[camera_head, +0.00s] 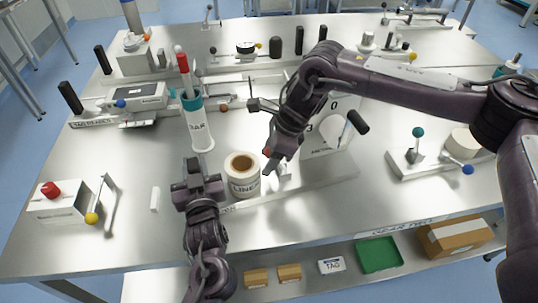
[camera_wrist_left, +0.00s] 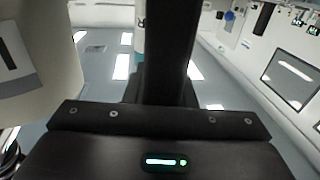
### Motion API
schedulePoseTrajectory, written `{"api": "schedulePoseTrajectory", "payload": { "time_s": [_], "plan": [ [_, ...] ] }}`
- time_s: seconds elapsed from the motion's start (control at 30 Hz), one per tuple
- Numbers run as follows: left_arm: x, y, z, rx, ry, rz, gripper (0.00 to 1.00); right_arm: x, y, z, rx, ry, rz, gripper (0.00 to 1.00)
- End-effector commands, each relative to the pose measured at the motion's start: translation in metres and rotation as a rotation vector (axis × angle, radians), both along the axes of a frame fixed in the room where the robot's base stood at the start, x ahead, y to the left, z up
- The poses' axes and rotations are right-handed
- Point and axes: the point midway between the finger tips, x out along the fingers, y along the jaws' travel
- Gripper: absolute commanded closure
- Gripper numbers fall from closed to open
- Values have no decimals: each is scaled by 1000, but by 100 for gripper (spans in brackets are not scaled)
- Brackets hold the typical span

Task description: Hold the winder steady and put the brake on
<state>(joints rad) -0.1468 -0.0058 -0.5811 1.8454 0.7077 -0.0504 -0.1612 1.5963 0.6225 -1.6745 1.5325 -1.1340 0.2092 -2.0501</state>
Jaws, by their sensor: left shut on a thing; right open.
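The winder carries a white roll marked LINER (camera_head: 243,185) with a brown core, near the table's front middle. Its pale side fills the left of the left wrist view (camera_wrist_left: 35,60). My left gripper (camera_head: 196,168) is close against the left side of this roll, jaws shut; the part of the winder between them is hidden. My right gripper (camera_head: 272,164) reaches down from the right, open, just right of the roll. A small white part (camera_head: 283,172) and a red tip (camera_head: 267,152) show beside its fingers. I cannot tell which part is the brake.
A white numbered panel (camera_head: 325,140) with a black-knobbed lever (camera_head: 357,122) stands behind my right gripper. A box with a red knob (camera_head: 52,192) is at left. A lever unit (camera_head: 418,155) is at right.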

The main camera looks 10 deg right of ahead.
Motion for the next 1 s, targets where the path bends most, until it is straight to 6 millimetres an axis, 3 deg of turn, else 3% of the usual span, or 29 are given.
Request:
{"api": "schedulePoseTrajectory", "payload": {
  "time_s": [0.03, 0.07, 0.43, 1.0],
  "plan": [
    [-2, 0, -13, 5, 28, -1, 100, 0, 0, -1, 0, 0, 0, 50],
    [-2, 0, -13, 5, 28, -1, 100, 0, 0, -1, 0, 0, 0, 52],
    [-2, 0, -13, 5, 28, -1, 100, 0, 0, -1, 0, 1, 1, 100],
    [-2, 0, -13, 4, 28, 0, 100, 0, -8, 4, 133, 19, 7, 100]
  ]
}}
